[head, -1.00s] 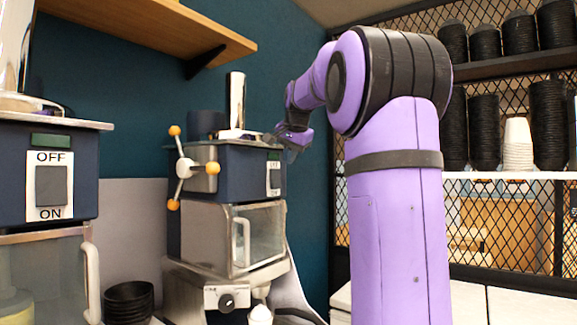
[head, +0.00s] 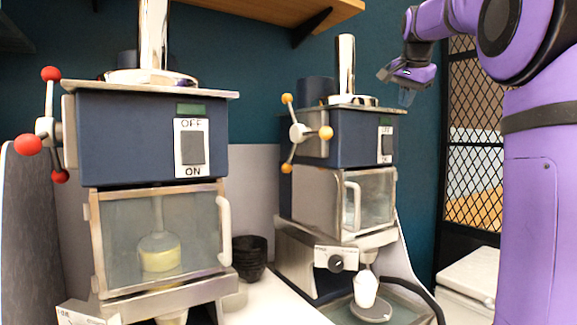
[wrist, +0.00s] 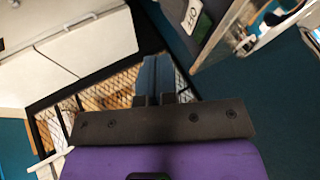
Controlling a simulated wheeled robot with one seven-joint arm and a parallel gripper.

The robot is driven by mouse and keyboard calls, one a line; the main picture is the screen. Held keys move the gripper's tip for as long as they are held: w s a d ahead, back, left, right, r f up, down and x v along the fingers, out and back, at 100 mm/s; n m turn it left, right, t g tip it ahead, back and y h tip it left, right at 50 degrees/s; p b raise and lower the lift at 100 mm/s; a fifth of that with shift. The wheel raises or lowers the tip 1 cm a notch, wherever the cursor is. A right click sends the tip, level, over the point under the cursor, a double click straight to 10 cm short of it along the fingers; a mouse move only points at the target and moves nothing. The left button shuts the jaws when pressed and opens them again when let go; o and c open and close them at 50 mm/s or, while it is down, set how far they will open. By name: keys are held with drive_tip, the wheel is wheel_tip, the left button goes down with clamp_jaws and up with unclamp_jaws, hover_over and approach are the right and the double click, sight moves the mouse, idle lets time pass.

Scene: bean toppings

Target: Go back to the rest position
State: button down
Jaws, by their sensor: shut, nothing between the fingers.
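My purple arm (head: 540,170) is raised at the right of the head view. My gripper (head: 407,97) hangs in the air above and just right of the right-hand machine's top. In the wrist view, the two bluish fingers of my gripper (wrist: 157,75) are together with nothing between them. I see nothing held. No marker for the rest position shows.
The right-hand machine (head: 345,140) has orange knobs, with a white cup (head: 365,288) on its stand. The left-hand machine (head: 130,140) has red knobs. Black bowls (head: 250,258) are stacked between them. A wooden shelf (head: 290,10) is overhead. A mesh partition (head: 470,190) stands behind my arm.

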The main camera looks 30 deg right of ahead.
drive_tip(key=s+a+f+n+y, duration=0.1)
drive_tip(key=s+a+f+n, duration=0.15)
drive_tip(key=a, duration=0.35)
drive_tip(key=s+a+f+n+y, duration=0.1)
drive_tip(key=a+f+n, duration=0.1)
drive_tip(key=a+f, duration=0.3)
drive_tip(key=s+a+f+n+y, duration=0.1)
drive_tip(key=s+a+f+n, duration=0.4)
drive_tip(key=s+a+f, duration=0.4)
drive_tip(key=s+a+f+n+y, duration=0.1)
drive_tip(key=s+a+f+n, duration=0.5)
drive_tip(key=f, duration=0.8)
drive_tip(key=s+a, duration=0.3)
drive_tip(key=a, duration=0.2)
drive_tip(key=shift+a+f+g, duration=0.35)
drive_tip(key=shift+a+g, duration=0.05)
